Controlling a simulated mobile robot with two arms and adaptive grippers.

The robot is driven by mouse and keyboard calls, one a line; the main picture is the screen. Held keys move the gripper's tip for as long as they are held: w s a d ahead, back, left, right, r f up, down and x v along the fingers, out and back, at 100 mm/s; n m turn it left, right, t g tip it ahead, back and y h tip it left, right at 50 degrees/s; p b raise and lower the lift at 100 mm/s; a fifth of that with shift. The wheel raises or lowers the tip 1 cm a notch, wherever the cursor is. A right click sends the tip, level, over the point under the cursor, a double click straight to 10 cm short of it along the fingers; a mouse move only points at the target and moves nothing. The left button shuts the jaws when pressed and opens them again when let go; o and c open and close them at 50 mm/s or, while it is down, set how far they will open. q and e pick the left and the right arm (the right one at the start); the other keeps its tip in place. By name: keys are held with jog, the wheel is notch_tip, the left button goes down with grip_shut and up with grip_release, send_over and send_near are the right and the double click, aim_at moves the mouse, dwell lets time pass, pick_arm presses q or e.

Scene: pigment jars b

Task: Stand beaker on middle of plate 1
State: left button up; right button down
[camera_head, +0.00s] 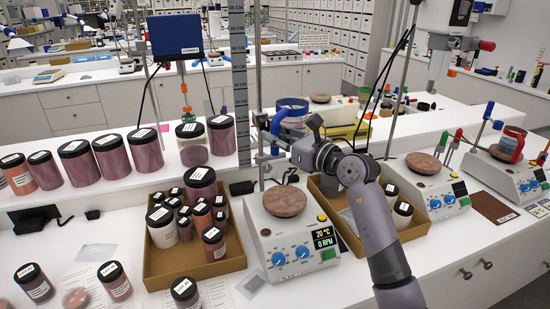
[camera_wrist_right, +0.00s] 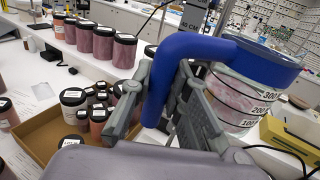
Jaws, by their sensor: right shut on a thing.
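The beaker (camera_head: 292,123) is clear with a blue rim and blue handle. My right gripper (camera_head: 272,138) is shut on its handle and holds it up behind the nearest hot plate. In the right wrist view, the beaker (camera_wrist_right: 240,95) shows volume marks and pinkish contents, and the handle is between the fingers (camera_wrist_right: 172,95). The nearest stirrer hot plate has a bare round brown top (camera_head: 285,201). A second brown plate (camera_head: 423,164) is bare at the right. A third (camera_head: 502,153) carries a red-rimmed beaker. I cannot tell which is plate 1. My left gripper is out of view.
A cardboard tray of dark-lidded jars (camera_head: 160,270) stands left of the nearest hot plate. Another cardboard tray (camera_head: 335,220) stands right of it, partly hidden by my arm. A metal stand rod (camera_head: 258,80) rises behind the plate. Large jars (camera_head: 145,152) line the back ledge.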

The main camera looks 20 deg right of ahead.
jog(key=shift+a, duration=0.1)
notch_tip(320, 180, down, 18)
jog(key=s+a+b, duration=0.2)
jog(key=b, duration=0.6)
jog(key=shift+s+a+r, duration=0.15)
jog(key=shift+s+r, duration=0.1)
jog(key=shift+s, duration=0.1)
jog(key=shift+f+b, duration=0.5)
jog(key=shift+f, duration=0.1)
jog(key=c, duration=1.6)
grip_release()
jog(key=shift+o, duration=0.7)
jog(key=shift+f, duration=0.1)
